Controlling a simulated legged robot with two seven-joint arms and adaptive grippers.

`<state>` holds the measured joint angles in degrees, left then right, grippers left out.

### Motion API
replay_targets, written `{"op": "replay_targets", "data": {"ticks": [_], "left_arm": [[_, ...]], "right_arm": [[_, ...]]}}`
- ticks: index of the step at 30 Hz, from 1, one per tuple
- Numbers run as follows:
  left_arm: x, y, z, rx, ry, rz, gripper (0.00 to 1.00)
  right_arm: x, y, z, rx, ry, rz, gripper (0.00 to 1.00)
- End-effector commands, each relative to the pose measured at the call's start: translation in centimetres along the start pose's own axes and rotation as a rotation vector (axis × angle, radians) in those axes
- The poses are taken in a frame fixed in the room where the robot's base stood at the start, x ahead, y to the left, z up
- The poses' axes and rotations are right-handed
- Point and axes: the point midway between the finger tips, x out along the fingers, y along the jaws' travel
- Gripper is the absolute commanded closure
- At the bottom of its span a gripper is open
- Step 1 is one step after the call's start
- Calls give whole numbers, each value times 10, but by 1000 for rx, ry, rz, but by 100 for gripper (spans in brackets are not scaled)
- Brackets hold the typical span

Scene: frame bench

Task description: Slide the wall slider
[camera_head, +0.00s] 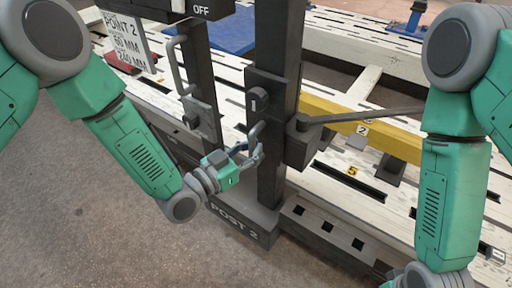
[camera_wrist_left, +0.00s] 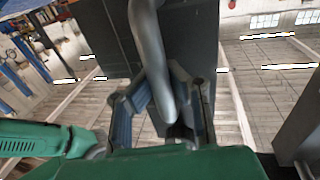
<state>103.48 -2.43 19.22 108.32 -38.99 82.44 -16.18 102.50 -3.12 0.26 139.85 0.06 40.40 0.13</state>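The wall slider appears to be the dark slide on the upright black post (camera_head: 278,60), with a bent grey handle (camera_head: 257,129) low on its front. My left gripper (camera_head: 252,154) is at the handle's lower end. In the left wrist view the grey handle (camera_wrist_left: 150,45) runs down between the two blue-grey fingers (camera_wrist_left: 165,85), which close in on it from both sides. The fingertips are partly hidden behind the handle. My right arm comes down the right side of the head view; its gripper is out of the picture.
A second dark post (camera_head: 203,85) with a longer grey handle (camera_head: 179,65) stands to the left. A dark lever (camera_head: 365,115) and a yellow rail (camera_head: 395,142) lie to the right, over the slotted white bench (camera_head: 335,185). Bare floor (camera_head: 90,225) is at lower left.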

Motion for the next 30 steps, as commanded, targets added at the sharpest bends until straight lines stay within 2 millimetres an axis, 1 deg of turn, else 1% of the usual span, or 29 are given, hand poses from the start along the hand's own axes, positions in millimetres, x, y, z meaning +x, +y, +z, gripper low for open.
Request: {"op": "replay_targets", "data": {"ticks": [1, 7, 11, 14, 21, 24, 27, 30], "left_arm": [[-4, -2, 3, -1, -7, -7, 100], [-1, 1, 4, 6, -18, -10, 100], [0, 4, -7, 6, -20, -6, 100], [1, 6, -26, 5, -18, -3, 100], [1, 3, -90, 6, -10, -6, 100], [2, 3, -114, 6, -9, -6, 100], [2, 3, -134, 5, -10, -6, 100], [3, 3, -150, 6, -9, -7, 100]], "right_arm": [[0, 0, 0, -1, 0, -1, 60], [-1, 0, 0, -1, 0, 0, 60], [-9, 0, -1, 0, 0, 0, 60], [-22, 0, -1, 0, 0, 0, 60], [-67, 0, -4, 0, 1, 0, 60], [-83, 1, -5, 0, 1, 0, 60], [-96, 1, -5, 0, 1, 0, 60], [-105, 1, -6, 0, 1, 0, 60]]}}
